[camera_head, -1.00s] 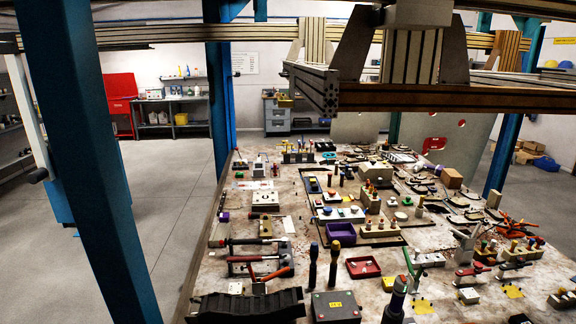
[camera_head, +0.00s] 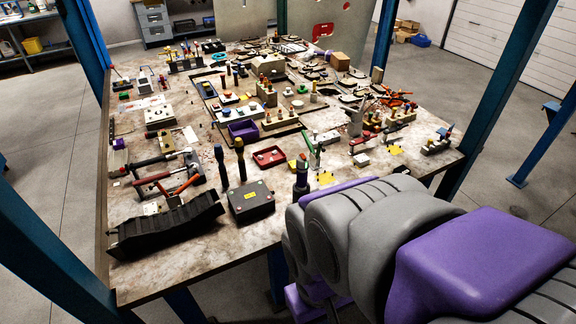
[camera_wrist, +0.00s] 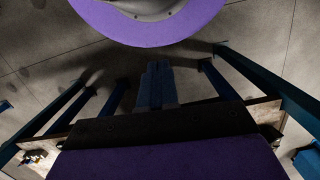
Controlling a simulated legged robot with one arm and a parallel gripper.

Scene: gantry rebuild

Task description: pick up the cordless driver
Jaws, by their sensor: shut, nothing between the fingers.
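A dark upright tool with a grey body (camera_head: 301,182) stands near the table's front right edge in the head view. It may be the cordless driver, but it is too small to be certain. My arm, grey and purple, fills the lower right of the head view, close in front of that edge. No driver shows in the wrist view, only floor, blue frame legs and strips of table.
The crowded worktable (camera_head: 140,281) holds a black ribbed part (camera_head: 168,226), a dark box (camera_head: 251,202), two upright screwdrivers (camera_head: 240,160), a red tray (camera_head: 269,157) and a purple bin (camera_head: 243,130). Blue posts (camera_head: 500,110) stand around it. Floor is open at left.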

